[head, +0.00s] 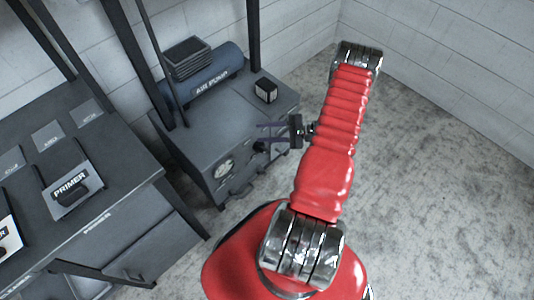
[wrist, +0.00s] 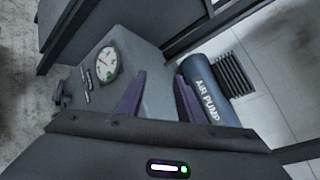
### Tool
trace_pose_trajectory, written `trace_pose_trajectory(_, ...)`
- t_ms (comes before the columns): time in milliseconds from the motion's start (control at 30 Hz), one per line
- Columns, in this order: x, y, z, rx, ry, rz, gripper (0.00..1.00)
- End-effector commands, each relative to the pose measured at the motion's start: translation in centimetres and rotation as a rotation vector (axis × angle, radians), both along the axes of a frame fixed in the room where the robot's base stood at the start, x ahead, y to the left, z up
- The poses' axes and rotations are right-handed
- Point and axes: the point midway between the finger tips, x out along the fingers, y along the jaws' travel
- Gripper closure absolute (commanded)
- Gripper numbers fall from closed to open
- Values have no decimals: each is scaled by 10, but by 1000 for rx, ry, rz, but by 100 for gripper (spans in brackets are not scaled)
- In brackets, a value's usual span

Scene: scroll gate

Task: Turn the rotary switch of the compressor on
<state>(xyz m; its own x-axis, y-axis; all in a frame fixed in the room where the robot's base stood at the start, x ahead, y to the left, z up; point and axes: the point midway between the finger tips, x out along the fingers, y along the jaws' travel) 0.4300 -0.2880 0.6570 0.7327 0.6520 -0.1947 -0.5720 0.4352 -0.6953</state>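The compressor is a grey cabinet (head: 218,128) with a blue cylinder marked AIR PUMP (head: 212,78) on top; the cylinder also shows in the wrist view (wrist: 205,92). A round white gauge (head: 224,168) is on the cabinet's front; it also shows in the wrist view (wrist: 107,64). I cannot clearly make out the rotary switch; a small dark part (wrist: 60,95) sticks out left of the gauge in the wrist view. My gripper (head: 262,133) is open and empty, in front of the cabinet's right part. In the wrist view, its purple fingers (wrist: 159,85) stand apart, with the cabinet beyond them.
A small black box (head: 266,90) stands on the cabinet's top right. Dark upright posts (head: 253,35) rise around the cabinet. The floor to the right (head: 420,180) is clear.

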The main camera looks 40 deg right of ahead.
Motion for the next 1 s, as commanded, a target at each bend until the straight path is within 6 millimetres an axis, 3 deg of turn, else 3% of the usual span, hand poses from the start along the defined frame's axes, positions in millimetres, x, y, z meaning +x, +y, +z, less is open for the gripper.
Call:
trace_pose_trajectory(33,-7,-5,-15,23,-4,-39,66)
trace_pose_trajectory(400,-50,-30,-102,141,-59,-324,66)
trace_pose_trajectory(700,-93,-34,-171,213,-98,-566,66)
trace_pose_trajectory(833,-108,-31,-195,232,-110,-652,66)
trace_pose_trajectory(1000,-118,-29,-209,241,-118,-708,66)
